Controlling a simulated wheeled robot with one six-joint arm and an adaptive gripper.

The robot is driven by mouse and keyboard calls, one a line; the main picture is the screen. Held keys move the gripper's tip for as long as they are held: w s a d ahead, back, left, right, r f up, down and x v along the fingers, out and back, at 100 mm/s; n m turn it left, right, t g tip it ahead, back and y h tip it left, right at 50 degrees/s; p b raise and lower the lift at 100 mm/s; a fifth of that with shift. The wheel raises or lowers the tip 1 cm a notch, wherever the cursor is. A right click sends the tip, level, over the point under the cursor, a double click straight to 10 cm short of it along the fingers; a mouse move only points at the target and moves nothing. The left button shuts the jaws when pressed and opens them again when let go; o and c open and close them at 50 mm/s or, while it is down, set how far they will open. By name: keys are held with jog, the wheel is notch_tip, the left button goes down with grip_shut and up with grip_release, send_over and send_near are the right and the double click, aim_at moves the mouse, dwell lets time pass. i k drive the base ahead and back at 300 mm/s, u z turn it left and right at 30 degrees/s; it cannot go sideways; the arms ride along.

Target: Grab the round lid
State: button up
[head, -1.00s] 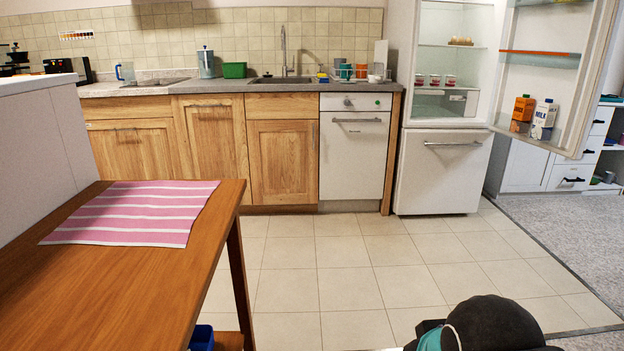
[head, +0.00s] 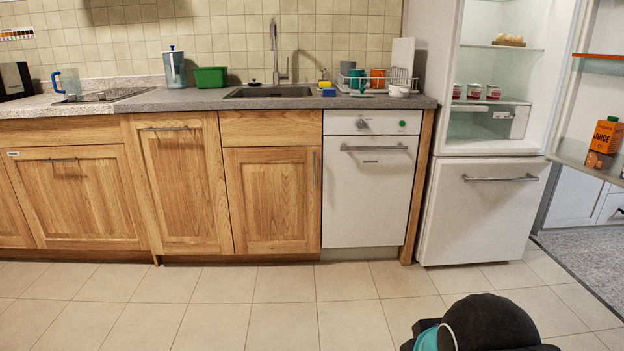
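I cannot make out a round lid for certain. A small dark object (head: 254,82) sits on the counter just left of the tap, too small to tell what it is. A black rounded part of my own arm shows at the bottom right. My gripper's fingers are not in view.
The grey counter (head: 190,98) holds a sink (head: 271,91) and a dish rack (head: 392,82) with cups. The fridge (head: 486,217) stands at right, its upper door (head: 596,120) open. Tiled floor (head: 280,320) before the cabinets is clear.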

aim_at(362, 92)
jog(key=i, duration=2.5)
jog(key=z, duration=3.6)
jog(key=k, duration=1)
jog(key=u, duration=1.85)
